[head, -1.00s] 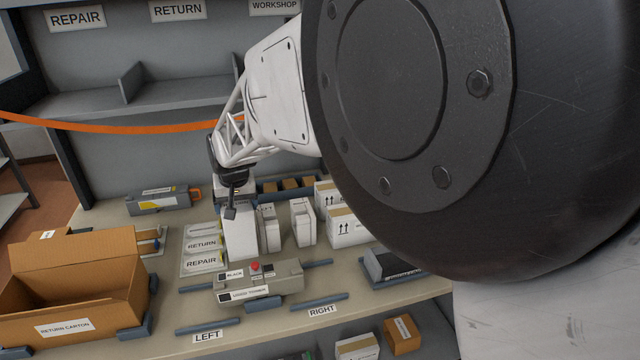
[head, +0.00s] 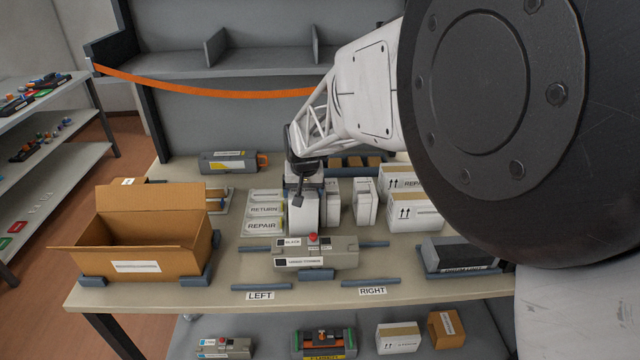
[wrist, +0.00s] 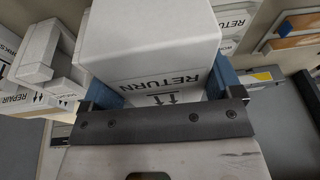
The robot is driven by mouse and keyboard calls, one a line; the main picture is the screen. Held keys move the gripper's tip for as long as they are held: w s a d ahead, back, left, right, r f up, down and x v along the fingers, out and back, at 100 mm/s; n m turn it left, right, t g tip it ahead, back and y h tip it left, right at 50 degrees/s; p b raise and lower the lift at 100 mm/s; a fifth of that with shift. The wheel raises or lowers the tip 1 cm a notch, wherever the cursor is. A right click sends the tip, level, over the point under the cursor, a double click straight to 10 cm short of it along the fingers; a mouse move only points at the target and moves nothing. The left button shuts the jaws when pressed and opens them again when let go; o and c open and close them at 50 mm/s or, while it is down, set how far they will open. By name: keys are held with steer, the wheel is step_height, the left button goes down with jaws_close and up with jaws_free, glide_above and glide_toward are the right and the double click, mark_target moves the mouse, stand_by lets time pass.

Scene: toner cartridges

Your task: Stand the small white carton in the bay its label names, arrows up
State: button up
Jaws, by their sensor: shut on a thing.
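My gripper (head: 301,190) points down over the bench, shut on a small white carton (head: 304,211), held between its fingers. In the wrist view the carton (wrist: 150,40) fills the space beyond the fingers (wrist: 165,95); its side label reads RETURN, upside down in that picture, with arrows beside it. In the head view, whether its base touches the bench is unclear. The shelf bays (head: 262,62), parted by upright dividers, stand at the back; their signs are outside the current head view.
White cartons (head: 366,200) stand close right of the held one, with larger arrow-marked cartons (head: 415,212) beyond. RETURN and REPAIR plates (head: 265,210) lie left. A grey toner cartridge (head: 316,252) lies in front. An orange strap (head: 220,92) crosses before the shelf. An open brown carton (head: 145,235) stands left.

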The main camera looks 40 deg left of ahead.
stand_by(0.3)
steer(key=o, duration=1.8)
steer(key=shift+o, duration=0.2)
steer(key=shift+r, duration=0.1)
steer(key=v, duration=1.1)
steer(key=shift+d+r, duration=0.15)
steer(key=shift+r, duration=0.2)
steer(key=shift+s, duration=0.1)
